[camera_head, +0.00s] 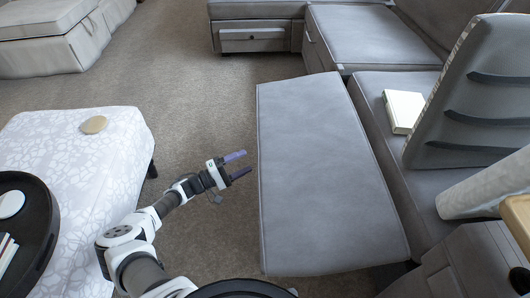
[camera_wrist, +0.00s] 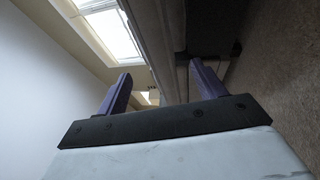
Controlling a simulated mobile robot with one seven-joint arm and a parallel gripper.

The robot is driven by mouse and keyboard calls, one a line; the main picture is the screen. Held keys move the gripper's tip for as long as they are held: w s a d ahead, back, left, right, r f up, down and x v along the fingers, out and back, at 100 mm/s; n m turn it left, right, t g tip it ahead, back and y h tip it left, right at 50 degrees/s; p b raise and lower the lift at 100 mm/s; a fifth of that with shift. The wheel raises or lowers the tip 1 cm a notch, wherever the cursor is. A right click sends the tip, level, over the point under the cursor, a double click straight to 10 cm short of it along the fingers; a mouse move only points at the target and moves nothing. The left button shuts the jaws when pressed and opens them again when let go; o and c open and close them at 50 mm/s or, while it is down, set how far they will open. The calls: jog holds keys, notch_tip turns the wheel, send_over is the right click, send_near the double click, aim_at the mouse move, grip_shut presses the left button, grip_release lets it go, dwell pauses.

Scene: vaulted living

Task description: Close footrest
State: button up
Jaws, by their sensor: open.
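The grey padded footrest (camera_head: 315,165) is extended out from the sofa seat (camera_head: 400,150), with its long left edge facing the open floor. My gripper (camera_head: 240,165) is just left of that edge, around the middle of its length, with its fingers pointing right toward it. The two purple fingers are apart with nothing between them. In the wrist view my gripper (camera_wrist: 160,90) is also open, and a long grey edge, likely of the footrest (camera_wrist: 154,40), runs beyond the fingers. I cannot tell whether a finger touches the footrest.
A white patterned ottoman (camera_head: 75,150) with a round tan disc (camera_head: 94,125) and a dark tray (camera_head: 40,225) stands at the left.

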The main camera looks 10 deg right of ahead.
aim_at(265, 152)
jog(key=x, duration=0.9)
jog(key=shift+b, duration=0.35)
